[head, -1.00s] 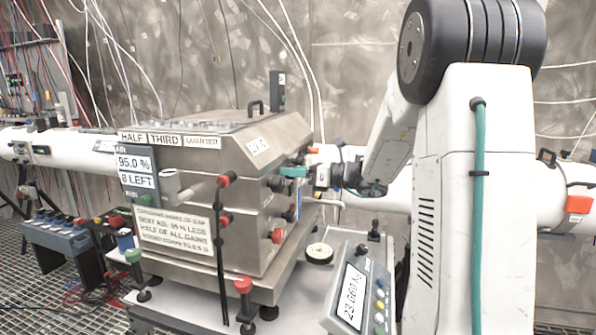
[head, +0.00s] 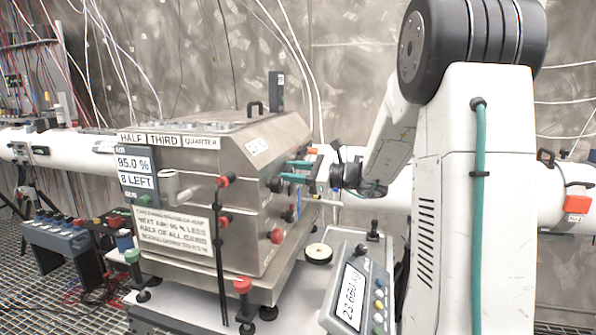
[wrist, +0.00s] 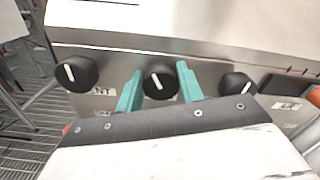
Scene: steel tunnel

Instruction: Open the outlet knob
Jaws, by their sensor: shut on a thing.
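In the wrist view, my gripper (wrist: 159,72) has its two teal fingers on either side of the middle black knob (wrist: 160,84), shut on it. The knob's white pointer is close to upright, leaning slightly left. Another black knob (wrist: 76,74) is to its left and a third (wrist: 238,86) to its right, both with tilted pointers. The labels beneath are partly hidden, so I cannot read which knob is the outlet. In the head view, my gripper (head: 292,171) reaches the right side of the steel box (head: 190,240), and its fingers hide the held knob.
Red-capped fittings (head: 277,236) stick out of the box near my gripper. A grey console with a display (head: 352,298) stands below my arm. A white pipe (head: 375,211) runs behind it.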

